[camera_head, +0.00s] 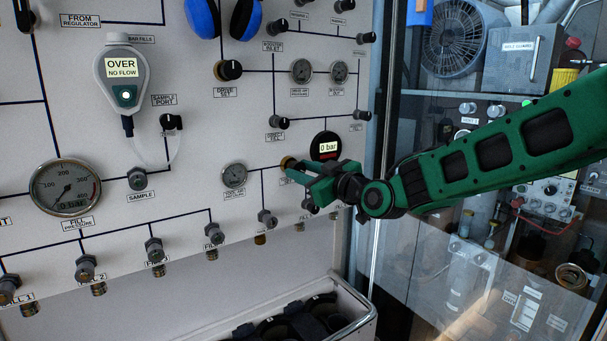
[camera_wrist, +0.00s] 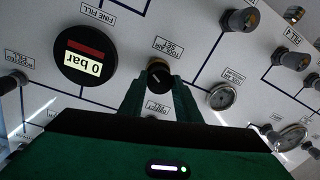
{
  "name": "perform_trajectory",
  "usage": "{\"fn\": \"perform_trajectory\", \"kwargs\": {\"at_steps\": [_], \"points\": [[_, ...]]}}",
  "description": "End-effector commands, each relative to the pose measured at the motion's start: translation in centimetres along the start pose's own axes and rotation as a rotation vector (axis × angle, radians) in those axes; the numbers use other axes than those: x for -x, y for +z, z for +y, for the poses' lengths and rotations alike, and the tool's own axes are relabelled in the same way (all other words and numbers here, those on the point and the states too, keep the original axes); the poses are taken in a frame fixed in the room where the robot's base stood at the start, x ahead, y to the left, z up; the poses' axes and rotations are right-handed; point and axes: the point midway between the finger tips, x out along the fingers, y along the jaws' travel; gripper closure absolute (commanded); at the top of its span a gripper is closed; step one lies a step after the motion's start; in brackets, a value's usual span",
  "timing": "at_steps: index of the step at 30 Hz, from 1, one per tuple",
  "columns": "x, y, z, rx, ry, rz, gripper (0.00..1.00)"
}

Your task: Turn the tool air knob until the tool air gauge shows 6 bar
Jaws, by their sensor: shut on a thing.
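The tool air knob (camera_wrist: 157,72) is a dark round knob with a brass-coloured rim and a pale pointer line, under a label reading TOOL AIR SET. In the head view the knob (camera_head: 287,162) shows just past my fingertips. My gripper (camera_head: 290,169) is green and shut on the knob; in the wrist view its two fingers (camera_wrist: 158,84) sit on either side of it. The tool air gauge (camera_head: 234,176) is a small round dial left of the knob. It also shows in the wrist view (camera_wrist: 222,96), partly tilted; its reading is too small to tell.
A round black display (camera_head: 326,146) reading 0 bar sits close above my gripper. Several small valve knobs line the panel below, such as one marked FILL (camera_head: 214,233). An open bin (camera_head: 345,290) stands below the panel. A glass-fronted cabinet (camera_head: 440,270) is on the right.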

Motion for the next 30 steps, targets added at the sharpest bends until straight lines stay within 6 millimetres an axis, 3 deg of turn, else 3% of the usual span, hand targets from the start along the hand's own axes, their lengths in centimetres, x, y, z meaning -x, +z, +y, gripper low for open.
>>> {"fn": "perform_trajectory", "kwargs": {"at_steps": [6,7,9,20,30], "points": [[0.1,0.2,0.6,0.001,0.011,-0.004,0.92],[0.1,0.2,0.6,0.001,0.011,-0.004,0.63],[0.1,0.2,0.6,0.001,0.01,-0.003,0.52],[0.5,0.1,0.3,-0.001,0.005,-0.002,0.52],[6.0,0.2,0.4,-0.001,0.007,-0.003,0.52]]}}
